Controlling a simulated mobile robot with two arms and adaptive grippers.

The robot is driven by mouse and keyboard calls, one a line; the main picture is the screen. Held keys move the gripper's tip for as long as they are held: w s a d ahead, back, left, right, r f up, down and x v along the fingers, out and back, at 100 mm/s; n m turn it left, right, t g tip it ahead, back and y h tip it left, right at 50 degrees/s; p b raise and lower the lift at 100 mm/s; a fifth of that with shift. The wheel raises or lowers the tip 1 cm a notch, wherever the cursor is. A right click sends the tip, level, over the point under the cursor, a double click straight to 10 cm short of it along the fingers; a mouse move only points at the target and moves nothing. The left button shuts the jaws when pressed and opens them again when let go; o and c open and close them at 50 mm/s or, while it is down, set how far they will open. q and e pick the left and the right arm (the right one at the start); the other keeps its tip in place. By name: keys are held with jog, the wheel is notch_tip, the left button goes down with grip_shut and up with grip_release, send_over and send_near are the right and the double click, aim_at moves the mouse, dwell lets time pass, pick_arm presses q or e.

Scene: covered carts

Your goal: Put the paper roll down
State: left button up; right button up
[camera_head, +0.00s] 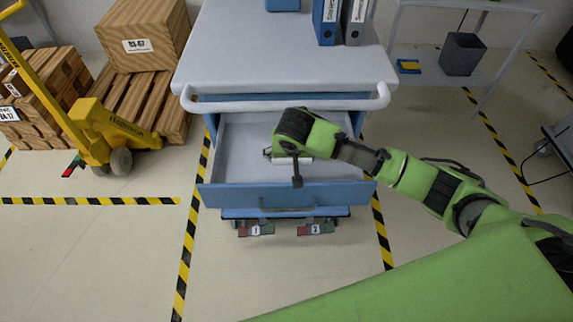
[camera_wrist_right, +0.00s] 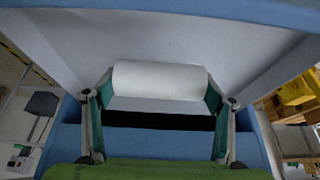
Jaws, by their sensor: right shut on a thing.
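The white paper roll (camera_wrist_right: 160,79) lies crosswise between the two fingers of my right gripper (camera_wrist_right: 158,92) in the right wrist view, one green pad at each end. My right gripper (camera_head: 288,158) is shut on the roll and reaches over the open drawer (camera_head: 237,169) of the blue cart in the head view. There the roll (camera_head: 297,161) shows only as a pale strip, partly hidden by the wrist. The roll is within the drawer's outline; I cannot tell whether it touches the drawer floor. My left gripper is not in view.
The cart's grey top (camera_head: 270,60) with a white handle bar (camera_head: 285,104) stands just behind the drawer. Blue and grey binders (camera_head: 326,22) stand on it. The drawer floor around the roll looks bare. A yellow pallet jack (camera_head: 100,130) and wooden crates (camera_head: 145,35) are at left.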

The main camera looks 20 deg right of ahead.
aim_at(286, 173)
jog(key=shift+w+a+f, duration=0.2)
jog(key=shift+a+f, duration=0.25)
jog(key=shift+f, duration=0.1)
jog(key=f, duration=0.3)
jog(key=shift+w+a+f, duration=0.1)
jog(key=shift+a+f, duration=0.1)
jog(key=shift+f, duration=0.15)
jog(key=shift+f, duration=0.15)
jog(key=o, duration=1.3)
jog(key=p+v, duration=0.1)
jog(key=v, duration=1.1)
jog(key=shift+r, duration=0.2)
